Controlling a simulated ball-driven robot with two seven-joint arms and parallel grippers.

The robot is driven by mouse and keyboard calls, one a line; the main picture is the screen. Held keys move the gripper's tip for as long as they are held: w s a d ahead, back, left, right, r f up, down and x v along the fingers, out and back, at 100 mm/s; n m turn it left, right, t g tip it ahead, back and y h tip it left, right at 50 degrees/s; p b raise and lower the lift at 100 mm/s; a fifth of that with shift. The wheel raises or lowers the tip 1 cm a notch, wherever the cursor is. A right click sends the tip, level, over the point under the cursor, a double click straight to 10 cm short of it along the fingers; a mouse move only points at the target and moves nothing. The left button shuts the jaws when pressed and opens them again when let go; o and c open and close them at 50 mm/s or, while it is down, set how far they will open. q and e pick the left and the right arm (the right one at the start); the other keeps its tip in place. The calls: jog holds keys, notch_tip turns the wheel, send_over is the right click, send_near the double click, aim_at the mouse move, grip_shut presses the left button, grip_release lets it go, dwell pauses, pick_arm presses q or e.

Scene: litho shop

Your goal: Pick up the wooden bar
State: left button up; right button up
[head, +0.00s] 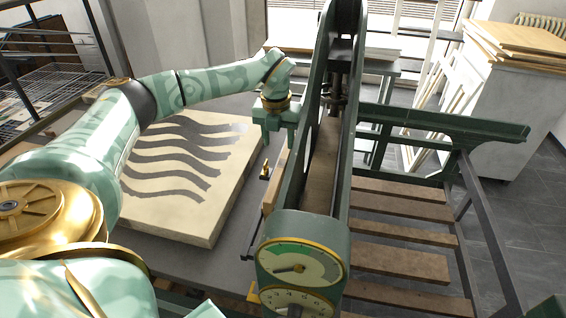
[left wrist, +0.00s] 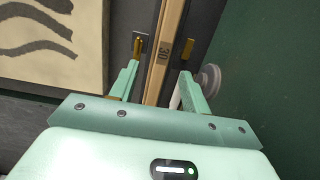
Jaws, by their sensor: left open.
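The wooden bar (head: 271,188) is a long, narrow, pale strip lying along the bed beside the green press frame in the head view. In the left wrist view the wooden bar (left wrist: 161,75) runs up between the fingers and shows the mark "30" on its face. My left gripper (head: 278,138) is over the far part of the bar, pointing down. In the left wrist view my left gripper (left wrist: 159,70) is open, with one finger on each side of the bar and visible gaps. The bar's far part is hidden by the gripper in the head view. My right gripper is not seen.
A pale stone slab (head: 190,224) with dark wavy bands lies left of the bar. The tall green press frame (head: 343,130) with gauge dials (head: 300,265) stands close on the right. A small brass fitting (head: 265,170) sits between slab and bar. Wooden slats (head: 400,228) lie further right.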

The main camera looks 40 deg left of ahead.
aim_at(282, 164)
pick_arm(q)
jog(key=f, duration=0.3)
jog(key=shift+w+f+b, duration=0.1)
jog(key=shift+w+b, duration=0.1)
jog(key=shift+b, duration=0.1)
jog(key=f, duration=0.1)
jog(key=f+b, duration=0.1)
jog(key=f, duration=0.3)
jog(key=shift+w+d+f+b, duration=0.1)
jog(key=shift+w+f+b, duration=0.05)
jog(key=shift+w+b, duration=0.2)
jog(key=c, duration=1)
